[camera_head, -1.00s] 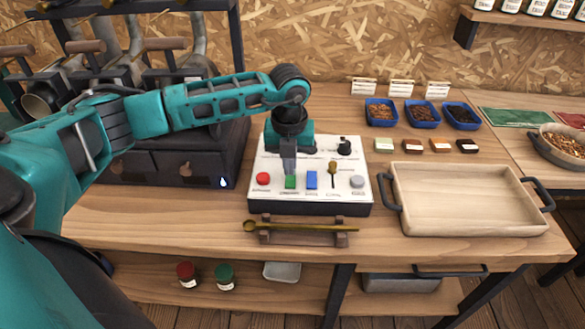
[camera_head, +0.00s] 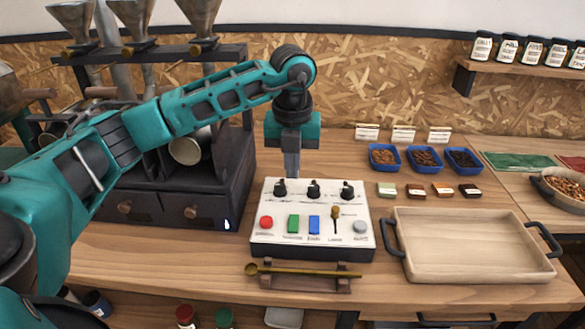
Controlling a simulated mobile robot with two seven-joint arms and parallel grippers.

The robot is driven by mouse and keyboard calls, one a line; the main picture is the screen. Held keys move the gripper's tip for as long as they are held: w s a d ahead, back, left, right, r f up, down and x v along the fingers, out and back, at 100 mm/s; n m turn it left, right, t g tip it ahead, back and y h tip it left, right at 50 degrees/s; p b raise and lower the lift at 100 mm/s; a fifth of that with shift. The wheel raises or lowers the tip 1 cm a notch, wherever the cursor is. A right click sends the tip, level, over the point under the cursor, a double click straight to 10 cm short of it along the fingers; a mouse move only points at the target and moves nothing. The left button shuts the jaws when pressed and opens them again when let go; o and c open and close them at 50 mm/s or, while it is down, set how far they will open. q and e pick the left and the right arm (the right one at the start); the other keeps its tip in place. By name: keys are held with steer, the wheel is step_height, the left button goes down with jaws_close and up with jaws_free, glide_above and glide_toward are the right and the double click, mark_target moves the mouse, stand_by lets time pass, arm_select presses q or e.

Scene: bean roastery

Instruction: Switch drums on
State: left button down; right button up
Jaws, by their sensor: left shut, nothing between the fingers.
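A white-topped control panel (camera_head: 333,210) with dark sides stands on the wooden bench. It has three black knobs (camera_head: 313,190) along the back. My left gripper (camera_head: 291,174) is shut and empty, pointing down at the panel's back edge, between the left and middle knobs in the picture. It touches none of the controls. My right gripper is not in view.
A brass scoop on a wooden rest (camera_head: 304,272) lies in front of the panel. A wooden tray with dark handles (camera_head: 472,270) stands to the right. Blue bean dishes (camera_head: 424,159) are behind it. A dark roaster unit (camera_head: 215,190) stands close on the left.

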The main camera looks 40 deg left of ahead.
mark_target(294, 218)
arm_select(q)
steer(key=b, duration=0.3)
steer(key=shift+w+r+t, duration=0.1)
steer(key=shift+t, duration=0.3)
steer(key=f, duration=0.4)
steer(key=w+f, duration=0.1)
steer(key=f, duration=0.4)
steer(key=a+f, duration=0.1)
steer(key=f, duration=0.4)
steer(key=shift+w, duration=0.35)
